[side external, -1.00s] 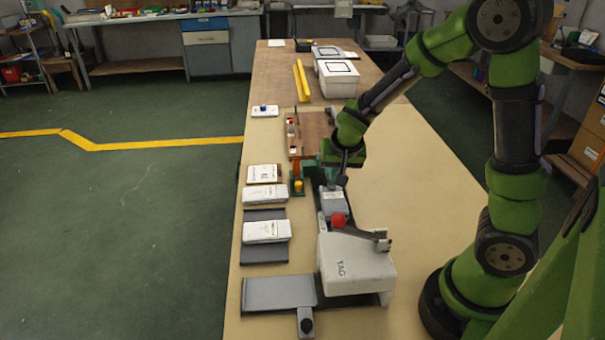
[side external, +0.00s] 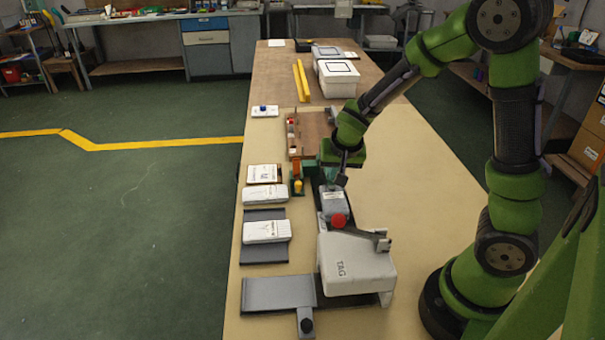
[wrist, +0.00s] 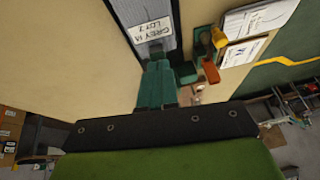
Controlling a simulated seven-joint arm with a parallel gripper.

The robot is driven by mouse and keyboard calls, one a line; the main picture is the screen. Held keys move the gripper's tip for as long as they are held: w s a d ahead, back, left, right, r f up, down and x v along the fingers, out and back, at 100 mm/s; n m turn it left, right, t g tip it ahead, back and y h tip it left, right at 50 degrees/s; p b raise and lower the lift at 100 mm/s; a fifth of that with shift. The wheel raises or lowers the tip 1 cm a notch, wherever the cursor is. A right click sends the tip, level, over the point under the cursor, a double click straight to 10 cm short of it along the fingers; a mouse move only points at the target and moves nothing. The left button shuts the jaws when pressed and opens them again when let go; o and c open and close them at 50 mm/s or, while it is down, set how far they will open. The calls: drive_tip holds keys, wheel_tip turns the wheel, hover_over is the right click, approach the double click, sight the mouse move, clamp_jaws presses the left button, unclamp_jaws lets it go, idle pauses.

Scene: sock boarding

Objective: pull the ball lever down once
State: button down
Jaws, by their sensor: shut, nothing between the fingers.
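A red ball (side external: 339,221) sits on a lever at the top of the white box marked TAG (side external: 345,267), near the front of the bench. A grey labelled piece (side external: 333,201) lies just behind the ball; its label reads GREY M LOT 7 in the wrist view (wrist: 153,30). My gripper (side external: 342,181) is shut and empty, pointing down behind the ball, apart from it and above the far end of the grey piece. The ball is not visible in the wrist view. A green fixture (side external: 310,169) with an orange post and yellow knob (side external: 298,185) stands left of my gripper.
White packs (side external: 264,195) lie along the left edge, one on a dark plate (side external: 264,254). A grey plate (side external: 277,292) is at the front. Yellow bars (side external: 302,80) and a white bin (side external: 338,79) stand at the back. The bench right of my gripper is clear.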

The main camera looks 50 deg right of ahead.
drive_tip(key=f, duration=0.2)
drive_tip(key=s+a+f, duration=0.1)
drive_tip(key=shift+a+f+g, duration=0.1)
drive_tip(key=shift+f+g, duration=0.05)
drive_tip(key=shift+g, duration=0.15)
wheel_tip(320, 180, up, 8)
drive_tip(key=s+a+r, duration=0.4)
drive_tip(key=s+r, duration=0.1)
drive_tip(key=shift+s+a, duration=0.3)
drive_tip(key=shift+a, duration=0.1)
drive_tip(key=s+a+r+n+t+y, duration=0.3)
drive_tip(key=s+a+r+n+y, duration=0.2)
drive_tip(key=s+a+r, duration=0.1)
drive_tip(key=shift+s+a+r+n+t, duration=0.25)
drive_tip(key=shift+s+a+t, duration=0.2)
drive_tip(key=shift+s, duration=0.3)
